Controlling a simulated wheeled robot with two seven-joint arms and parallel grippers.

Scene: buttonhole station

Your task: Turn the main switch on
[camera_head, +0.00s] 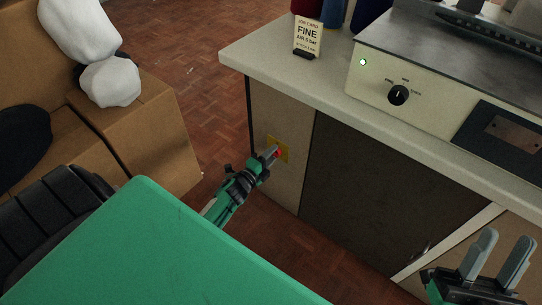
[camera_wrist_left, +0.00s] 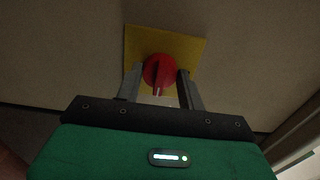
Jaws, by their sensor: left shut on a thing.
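The main switch is a red rotary knob (camera_wrist_left: 159,70) on a yellow plate (camera_wrist_left: 192,46), mounted on the side panel of the station. In the head view the knob (camera_head: 278,153) and plate (camera_head: 285,143) sit low on the panel, partly hidden by my gripper. My left gripper (camera_head: 272,152) is at the knob, one finger on each side. In the left wrist view its fingers (camera_wrist_left: 159,86) are closed around the knob, whose ridge points roughly up and down. My right gripper (camera_head: 497,262) is open and empty at the lower right.
The worktop (camera_head: 300,75) juts out above the switch. Cardboard boxes (camera_head: 150,135) stand at the left, with open wooden floor between.

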